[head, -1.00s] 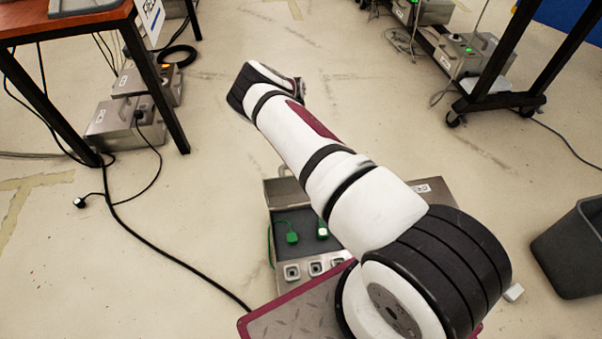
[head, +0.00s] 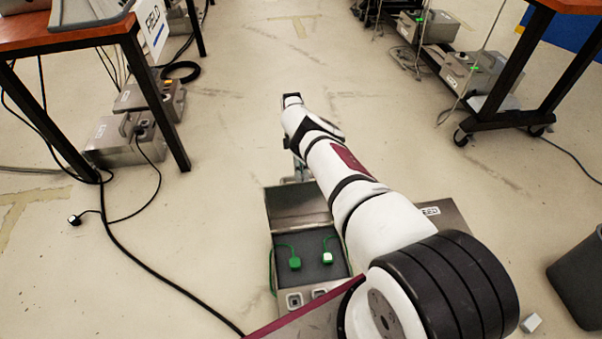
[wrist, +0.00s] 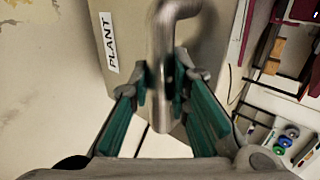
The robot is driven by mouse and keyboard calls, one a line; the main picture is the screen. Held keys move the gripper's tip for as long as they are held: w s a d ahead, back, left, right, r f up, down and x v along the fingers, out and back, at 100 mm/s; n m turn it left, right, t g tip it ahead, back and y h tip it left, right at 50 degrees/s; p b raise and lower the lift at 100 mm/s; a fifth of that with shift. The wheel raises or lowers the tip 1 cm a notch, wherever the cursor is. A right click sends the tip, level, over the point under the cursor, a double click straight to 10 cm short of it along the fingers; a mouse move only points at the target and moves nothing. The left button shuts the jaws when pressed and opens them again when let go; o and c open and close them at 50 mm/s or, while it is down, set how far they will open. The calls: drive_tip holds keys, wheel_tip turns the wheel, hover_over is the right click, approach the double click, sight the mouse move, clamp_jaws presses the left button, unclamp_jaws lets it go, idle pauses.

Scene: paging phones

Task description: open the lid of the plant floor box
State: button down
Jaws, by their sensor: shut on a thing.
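The plant floor box (head: 312,283) stands open on the floor in front of me, partly under my arm. Its grey metal lid (head: 297,208) is raised at the far side, with its inner face toward the head camera. In the wrist view the lid's outer face (wrist: 125,20) bears a PLANT label (wrist: 109,42). A metal bar handle (wrist: 163,45) lies between the green finger pads of my gripper (wrist: 165,92), which is shut on it.
Another labelled metal box (head: 448,214) lies partly under my arm. A table (head: 95,35) stands left, with metal boxes and trailing cables. A wheeled cart (head: 510,118) and a grey bin (head: 582,285) are at right. The floor beyond my arm is mostly clear.

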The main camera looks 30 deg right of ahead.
drive_tip(key=shift+a+f, duration=0.1)
idle(0.3)
drive_tip(key=c, duration=1.5)
unclamp_jaws()
drive_tip(key=shift+w+r, duration=0.1)
drive_tip(key=shift+r, duration=0.1)
drive_tip(key=shift+r, duration=0.2)
wheel_tip(320, 180, up, 9)
drive_tip(key=shift+r, duration=0.15)
